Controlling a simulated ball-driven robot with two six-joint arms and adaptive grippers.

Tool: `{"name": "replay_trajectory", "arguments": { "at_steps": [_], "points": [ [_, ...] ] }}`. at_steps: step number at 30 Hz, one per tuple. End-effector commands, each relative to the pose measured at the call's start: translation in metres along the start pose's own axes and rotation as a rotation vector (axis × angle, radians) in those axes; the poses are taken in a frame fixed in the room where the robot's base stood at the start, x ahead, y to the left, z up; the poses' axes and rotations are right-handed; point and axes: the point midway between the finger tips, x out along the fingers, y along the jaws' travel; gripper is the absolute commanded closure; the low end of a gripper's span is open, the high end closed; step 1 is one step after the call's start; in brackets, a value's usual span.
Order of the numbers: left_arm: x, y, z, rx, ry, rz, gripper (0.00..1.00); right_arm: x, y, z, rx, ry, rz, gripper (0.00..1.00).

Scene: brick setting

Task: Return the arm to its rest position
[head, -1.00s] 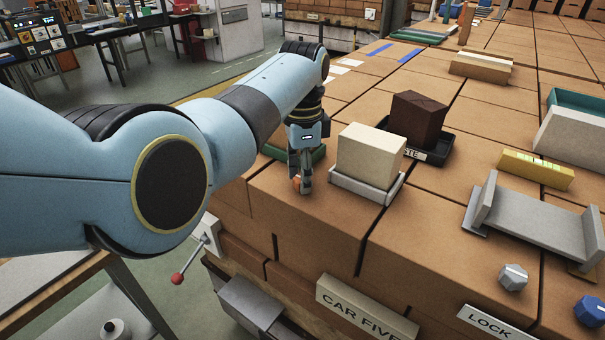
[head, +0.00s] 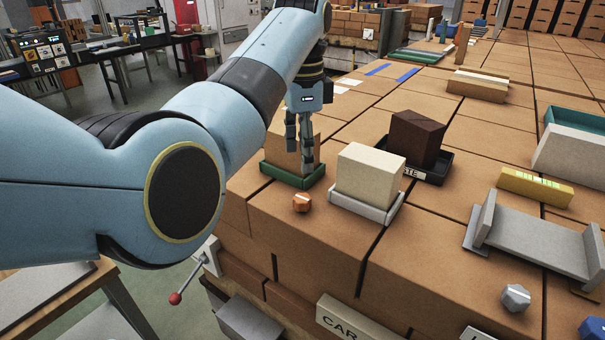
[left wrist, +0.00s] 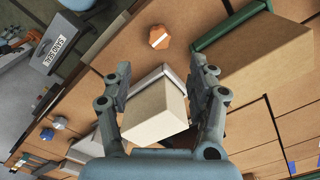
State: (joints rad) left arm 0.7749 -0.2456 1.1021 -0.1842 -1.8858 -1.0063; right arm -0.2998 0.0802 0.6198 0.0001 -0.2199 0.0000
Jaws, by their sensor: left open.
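My left arm (head: 210,130) comes in from the left in the head view. Its gripper (head: 301,150) points down, raised in front of a tan block in a green tray (head: 285,170). The left gripper (left wrist: 160,85) also shows in the left wrist view, its two fingers spread wide with nothing held between them. A small orange nut-like piece (head: 302,203) lies on the brick surface near the front edge. It also shows in the left wrist view (left wrist: 159,37). My right gripper is not in view.
A cream block (head: 371,172) sits in a white tray (head: 385,214). A dark brown block (head: 417,137) sits in a black tray (head: 437,173). A grey channel-shaped holder (head: 535,243), a yellow bar (head: 537,186) and a grey knob (head: 516,297) lie to the right.

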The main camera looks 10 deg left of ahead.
Motion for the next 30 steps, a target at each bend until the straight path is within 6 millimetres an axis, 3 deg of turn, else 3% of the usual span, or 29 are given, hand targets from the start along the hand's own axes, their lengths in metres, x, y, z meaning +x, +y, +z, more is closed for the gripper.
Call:
{"name": "replay_trajectory", "arguments": {
  "at_steps": [3,8,16,19,23,27,30],
  "points": [
    [-0.014,0.000,0.000,0.000,0.000,-0.001,0.42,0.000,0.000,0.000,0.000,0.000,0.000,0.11],
    [-0.019,0.000,0.000,0.000,0.000,0.000,0.42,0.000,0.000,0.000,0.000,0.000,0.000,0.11],
    [-0.017,0.001,0.001,-0.005,0.000,0.001,0.42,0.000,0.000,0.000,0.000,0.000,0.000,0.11],
    [-0.002,0.004,0.012,-0.052,0.007,-0.001,0.42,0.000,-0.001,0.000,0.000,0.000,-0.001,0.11],
    [0.040,0.019,0.050,-0.206,0.027,-0.020,0.42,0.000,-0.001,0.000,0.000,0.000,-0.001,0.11],
    [0.086,0.050,0.110,-0.430,0.055,-0.069,0.42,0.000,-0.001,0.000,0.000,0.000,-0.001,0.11],
    [0.108,0.080,0.153,-0.575,0.072,-0.109,0.42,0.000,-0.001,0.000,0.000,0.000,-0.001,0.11]
  ]
}}
